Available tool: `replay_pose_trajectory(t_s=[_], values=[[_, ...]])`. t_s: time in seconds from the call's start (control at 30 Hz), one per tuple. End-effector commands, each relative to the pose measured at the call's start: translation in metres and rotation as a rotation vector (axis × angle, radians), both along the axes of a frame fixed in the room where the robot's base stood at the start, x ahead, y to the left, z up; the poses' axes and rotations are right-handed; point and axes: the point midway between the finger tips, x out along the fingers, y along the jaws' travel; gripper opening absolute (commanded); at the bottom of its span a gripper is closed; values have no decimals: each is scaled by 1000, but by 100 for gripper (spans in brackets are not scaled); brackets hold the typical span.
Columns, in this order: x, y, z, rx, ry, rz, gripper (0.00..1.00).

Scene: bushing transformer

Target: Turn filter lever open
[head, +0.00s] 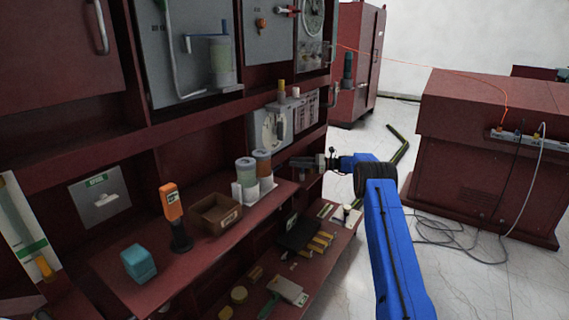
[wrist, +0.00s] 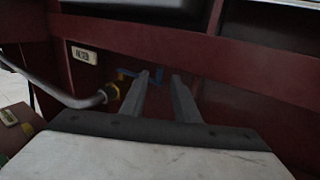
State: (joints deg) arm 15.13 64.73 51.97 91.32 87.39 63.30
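In the wrist view a small blue lever (wrist: 128,73) sits on the dark red panel, beside a brass fitting (wrist: 112,92) at the end of a grey pipe. Part of the lever is hidden behind the left finger, and a bit of blue shows near the gap between the fingertips. My gripper (wrist: 159,76) is open, its two fingers apart and pointing at the panel. I cannot tell whether a finger touches the lever. In the head view my gripper (head: 297,162) reaches left into the red cabinet; the lever cannot be made out there.
A pale label plate (wrist: 85,55) is on the panel left of the lever. In the head view two cylinders in a white holder (head: 250,190), a brown box (head: 215,213) and an orange handheld tool (head: 171,203) stand on the shelf left of my gripper.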

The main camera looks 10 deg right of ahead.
Motion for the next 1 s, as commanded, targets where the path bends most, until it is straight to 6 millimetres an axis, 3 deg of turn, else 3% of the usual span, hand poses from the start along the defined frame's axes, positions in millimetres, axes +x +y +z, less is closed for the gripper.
replay_pose_trajectory(t_s=[0.1,0.33,0.77,0.9,1.0], values=[[6,21,0,-1,0,2,28],[15,46,1,0,-1,1,28],[18,55,0,0,-1,0,28],[18,55,0,0,-1,0,0],[18,54,0,0,0,0,0]])
